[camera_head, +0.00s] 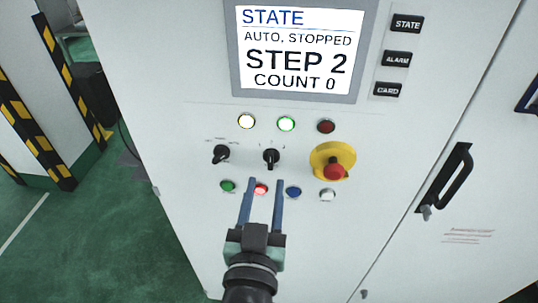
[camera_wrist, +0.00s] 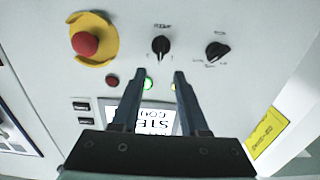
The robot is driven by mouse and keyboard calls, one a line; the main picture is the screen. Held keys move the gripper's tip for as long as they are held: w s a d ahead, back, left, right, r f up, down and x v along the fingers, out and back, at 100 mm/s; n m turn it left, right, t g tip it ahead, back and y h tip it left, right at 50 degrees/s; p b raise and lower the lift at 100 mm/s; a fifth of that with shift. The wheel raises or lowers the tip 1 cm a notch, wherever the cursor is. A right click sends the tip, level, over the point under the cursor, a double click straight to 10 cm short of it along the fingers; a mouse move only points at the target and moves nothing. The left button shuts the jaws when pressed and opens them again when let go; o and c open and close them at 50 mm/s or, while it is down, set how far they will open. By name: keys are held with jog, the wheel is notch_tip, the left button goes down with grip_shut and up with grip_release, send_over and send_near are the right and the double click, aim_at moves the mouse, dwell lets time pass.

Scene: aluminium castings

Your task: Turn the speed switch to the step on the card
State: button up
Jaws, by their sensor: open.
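Two black rotary switches sit side by side on the white cabinet front, a left one (camera_head: 221,154) and a middle one (camera_head: 271,158). Their labels are too small to read, so I cannot tell which is the speed switch. In the wrist view the middle switch (camera_wrist: 161,46) is ahead of my fingertips and the other switch (camera_wrist: 217,50) is to the right. My gripper (camera_head: 263,183) is open and empty, its fingers apart below the middle switch. The screen (camera_head: 296,50) reads STATE, AUTO, STOPPED, STEP 2, COUNT 0. A yellow label (camera_wrist: 268,133) shows in the wrist view; its text is unreadable.
A red emergency stop on a yellow collar (camera_head: 333,162) is right of the switches. Green (camera_head: 228,186), red (camera_head: 260,189), blue (camera_head: 294,192) and white (camera_head: 327,195) buttons lie below. Buttons STATE, ALARM and CARD (camera_head: 388,90) are beside the screen. A black handle (camera_head: 445,180) is at right.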

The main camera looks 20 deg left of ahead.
aim_at(270, 157)
jog(key=p+x, duration=0.1)
jog(key=x, duration=0.6)
jog(key=shift+p, duration=0.3)
jog(key=shift+s, duration=0.1)
grip_shut()
